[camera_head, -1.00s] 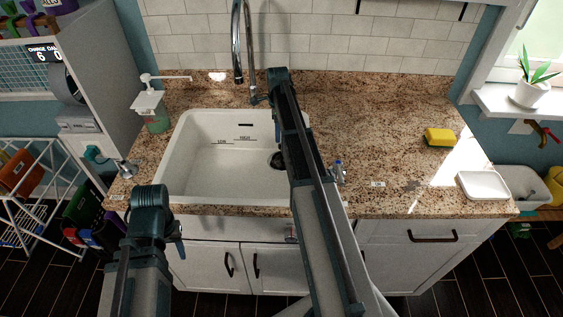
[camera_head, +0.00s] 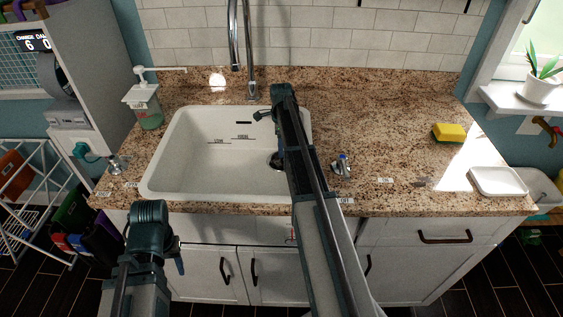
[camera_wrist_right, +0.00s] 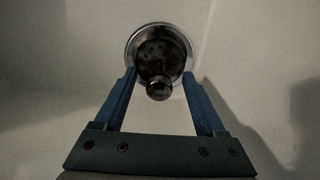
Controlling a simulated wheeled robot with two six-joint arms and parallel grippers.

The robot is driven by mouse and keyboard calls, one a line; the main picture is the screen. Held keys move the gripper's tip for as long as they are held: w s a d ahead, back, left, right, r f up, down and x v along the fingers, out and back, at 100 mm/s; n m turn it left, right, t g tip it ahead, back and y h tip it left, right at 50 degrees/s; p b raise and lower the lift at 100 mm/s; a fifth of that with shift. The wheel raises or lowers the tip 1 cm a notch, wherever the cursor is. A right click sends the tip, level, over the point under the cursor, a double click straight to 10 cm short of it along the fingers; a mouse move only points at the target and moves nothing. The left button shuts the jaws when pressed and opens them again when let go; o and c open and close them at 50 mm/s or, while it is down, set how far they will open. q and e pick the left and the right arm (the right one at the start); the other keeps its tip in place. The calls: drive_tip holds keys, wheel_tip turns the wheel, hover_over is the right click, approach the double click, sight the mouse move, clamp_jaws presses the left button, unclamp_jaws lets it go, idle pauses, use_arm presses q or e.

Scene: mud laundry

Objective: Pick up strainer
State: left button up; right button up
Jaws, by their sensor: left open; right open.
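The strainer (camera_wrist_right: 160,52) is a round metal piece with a dark perforated bowl and a knob facing the camera. In the right wrist view it sits at the bottom of the white sink, at the far end of my right gripper (camera_wrist_right: 160,80). The two blue fingers are apart, with the strainer's knob between their tips; I see no grip on it. In the head view the strainer (camera_head: 275,160) is a dark spot in the sink, partly hidden by my right arm. My left gripper (camera_head: 180,258) is low at the left, in front of the counter; its fingers are mostly hidden.
The white sink (camera_head: 165,180) is set in a granite counter (camera_head: 380,130), with a faucet (camera_head: 250,50) behind it. A soap dispenser (camera_head: 147,105) stands at left. A yellow sponge (camera_head: 449,133) and white dish (camera_head: 498,181) lie at right.

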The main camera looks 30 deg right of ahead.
wheel_tip(320, 180, down, 3)
drive_tip(key=shift+d+b, duration=0.1)
drive_tip(key=shift+b, duration=0.85)
use_arm(q)
wheel_tip(320, 180, down, 3)
drive_tip(key=shift+r, duration=0.15)
use_arm(e)
drive_tip(key=shift+s+r, duration=0.1)
clamp_jaws()
